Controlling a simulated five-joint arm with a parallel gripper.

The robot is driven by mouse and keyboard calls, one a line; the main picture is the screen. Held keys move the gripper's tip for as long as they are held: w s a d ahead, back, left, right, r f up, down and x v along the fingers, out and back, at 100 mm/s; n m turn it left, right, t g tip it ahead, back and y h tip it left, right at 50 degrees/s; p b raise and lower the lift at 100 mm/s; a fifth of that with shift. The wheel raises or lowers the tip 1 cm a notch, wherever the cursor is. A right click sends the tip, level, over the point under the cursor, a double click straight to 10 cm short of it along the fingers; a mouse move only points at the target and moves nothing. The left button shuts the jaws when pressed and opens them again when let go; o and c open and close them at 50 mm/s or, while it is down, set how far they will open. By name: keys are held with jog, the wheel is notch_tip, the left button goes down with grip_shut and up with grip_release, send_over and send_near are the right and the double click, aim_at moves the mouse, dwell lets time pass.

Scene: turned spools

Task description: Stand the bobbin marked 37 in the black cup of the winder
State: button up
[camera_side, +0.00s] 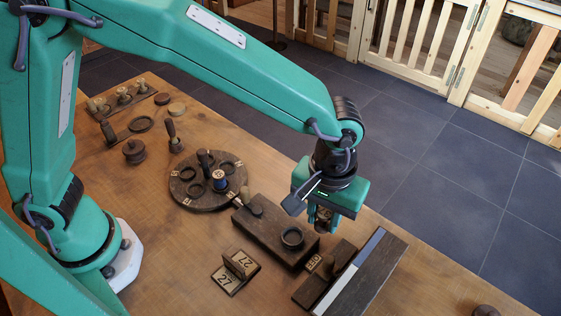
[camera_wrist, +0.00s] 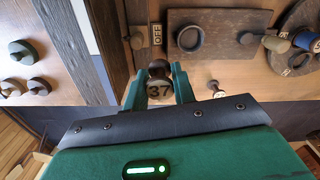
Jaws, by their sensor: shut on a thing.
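The bobbin marked 37 (camera_wrist: 159,90) is dark wood with a pale numbered face. My gripper (camera_wrist: 158,82) is shut on it, one green finger on each side. In the side view my gripper (camera_side: 323,217) hangs above the table, near the right end of the winder (camera_side: 262,228), with the bobbin mostly hidden between the fingers. The winder is a dark wooden block. Its black cup (camera_side: 292,237) is a raised ring near the block's right end, and looks empty. In the wrist view the cup (camera_wrist: 190,38) lies above and right of the bobbin.
An OFF label (camera_side: 313,263) and a dark wooden block with a pale strip (camera_side: 352,270) lie right of the winder. A round board (camera_side: 181,190) with rings and a blue spool (camera_side: 220,181) stands left of it.

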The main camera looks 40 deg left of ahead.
dwell(0.3)
jog(key=a, duration=0.1)
jog(key=s+a, duration=0.1)
jog(key=a, duration=0.3)
jog(key=shift+s+a+r, duration=0.1)
jog(key=shift+s+r, duration=0.25)
jog(key=shift+r, duration=0.05)
jog(key=shift+f, duration=0.15)
jog(key=shift+f, duration=3.1)
jog(key=shift+f, duration=0.55)
dwell(1.1)
jog(key=o, duration=1)
jog(key=shift+r, duration=0.1)
